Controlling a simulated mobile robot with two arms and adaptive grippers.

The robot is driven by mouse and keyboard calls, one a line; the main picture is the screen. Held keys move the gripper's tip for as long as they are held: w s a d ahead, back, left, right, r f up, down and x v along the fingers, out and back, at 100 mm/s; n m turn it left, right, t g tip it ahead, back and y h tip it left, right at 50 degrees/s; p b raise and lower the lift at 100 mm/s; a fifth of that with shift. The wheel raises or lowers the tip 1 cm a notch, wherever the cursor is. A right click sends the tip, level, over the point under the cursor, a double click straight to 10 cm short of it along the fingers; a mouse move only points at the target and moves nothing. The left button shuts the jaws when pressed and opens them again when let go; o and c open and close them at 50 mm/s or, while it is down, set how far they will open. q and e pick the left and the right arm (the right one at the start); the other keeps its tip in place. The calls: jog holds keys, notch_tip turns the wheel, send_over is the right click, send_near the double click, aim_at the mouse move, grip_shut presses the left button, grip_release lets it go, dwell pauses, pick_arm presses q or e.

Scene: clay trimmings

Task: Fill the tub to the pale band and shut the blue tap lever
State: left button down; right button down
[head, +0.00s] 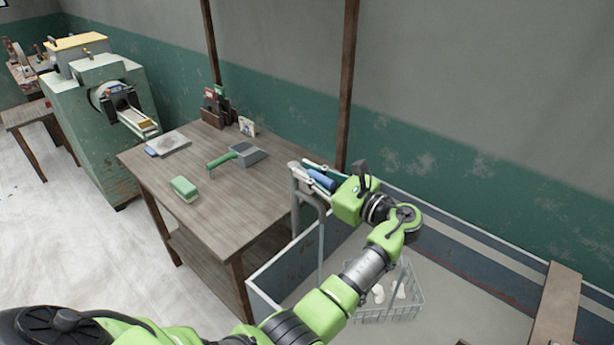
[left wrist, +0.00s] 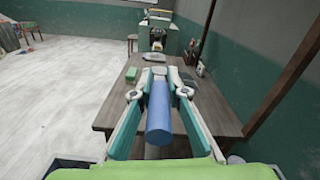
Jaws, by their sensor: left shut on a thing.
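In the left wrist view the blue lever (left wrist: 158,115) lies between the two fingers of the left gripper (left wrist: 158,82). The grey tap pipe (head: 297,205) stands upright beside the table. The tub (head: 268,283) is a large grey basin, partly hidden by my left arm. Its inside looks flat grey-beige; I cannot tell the water level against the pale band. My right gripper is out of view.
A wooden table (head: 190,226) left of the tub holds a green-handled scoop (head: 245,155), a green sponge block (head: 184,188) and a grey slab. A wire basket (head: 398,312) with white lumps is in the tub. A plank (head: 558,305) crosses its right side.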

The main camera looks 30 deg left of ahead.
pick_arm(q)
jog(key=shift+w+r, duration=0.1)
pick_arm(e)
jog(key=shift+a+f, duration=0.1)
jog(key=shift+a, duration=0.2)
pick_arm(q)
jog(key=c, duration=2)
grip_release()
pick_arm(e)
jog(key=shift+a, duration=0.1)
pick_arm(q)
jog(key=shift+o, duration=0.2)
jog(key=shift+r, duration=0.2)
notch_tip(320, 180, up, 10)
jog(key=shift+f, duration=0.25)
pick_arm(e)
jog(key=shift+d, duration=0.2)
pick_arm(q)
jog(key=shift+f, duration=0.1)
